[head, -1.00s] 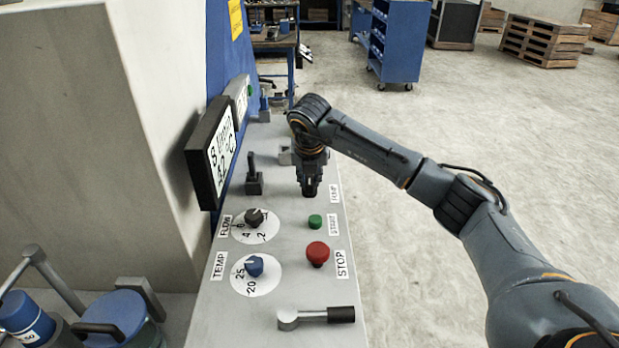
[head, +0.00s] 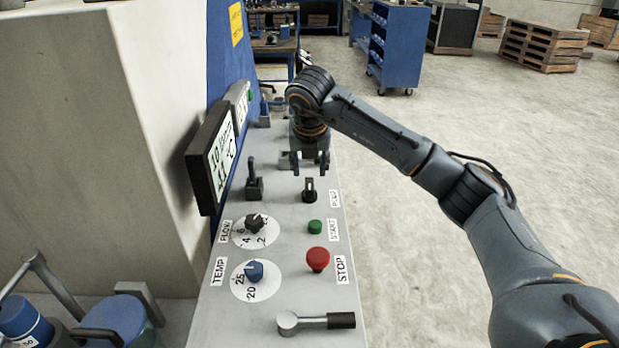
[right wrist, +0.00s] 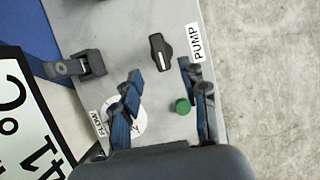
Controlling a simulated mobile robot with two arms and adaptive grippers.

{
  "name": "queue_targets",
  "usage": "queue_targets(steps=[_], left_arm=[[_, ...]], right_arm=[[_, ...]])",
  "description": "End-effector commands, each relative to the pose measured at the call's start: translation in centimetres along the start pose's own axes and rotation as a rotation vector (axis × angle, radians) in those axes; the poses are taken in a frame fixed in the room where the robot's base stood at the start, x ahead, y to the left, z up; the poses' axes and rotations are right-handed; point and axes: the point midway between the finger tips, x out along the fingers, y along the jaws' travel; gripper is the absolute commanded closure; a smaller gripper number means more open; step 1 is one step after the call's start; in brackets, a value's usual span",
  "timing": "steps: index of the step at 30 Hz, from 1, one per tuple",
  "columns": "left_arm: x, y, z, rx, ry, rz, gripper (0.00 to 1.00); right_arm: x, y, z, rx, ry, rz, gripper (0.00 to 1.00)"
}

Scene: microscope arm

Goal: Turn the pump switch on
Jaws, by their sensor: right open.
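My right gripper (head: 310,168) is open and empty, above and just behind the switch. In the right wrist view its blue-padded fingers (right wrist: 160,74) are spread apart, with the switch beyond the gap between them, not touched. My left gripper is not in view.
A green START button (head: 315,227), a red STOP button (head: 318,257), a FLOW knob (head: 255,223), a TEMP knob (head: 254,270) and a lever (head: 318,321) are on the panel. An upright black lever (head: 254,182) and a tilted display (head: 212,160) stand left of the switch.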

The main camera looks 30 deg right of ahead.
Motion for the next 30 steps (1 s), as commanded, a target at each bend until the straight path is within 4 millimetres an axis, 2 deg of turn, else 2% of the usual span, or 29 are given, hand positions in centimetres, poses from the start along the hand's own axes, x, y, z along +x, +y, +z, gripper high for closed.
queue_targets(steps=[3,9,30], left_arm=[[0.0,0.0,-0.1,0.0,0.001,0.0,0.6],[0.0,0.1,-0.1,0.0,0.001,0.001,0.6],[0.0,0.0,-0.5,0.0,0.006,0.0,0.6]], right_arm=[[-2.3,0.0,0.1,-0.001,-0.003,0.001,0.57],[-4.4,0.0,0.0,0.001,0.0,0.0,0.57],[-4.7,0.0,0.0,0.0,0.001,-0.001,0.57]])
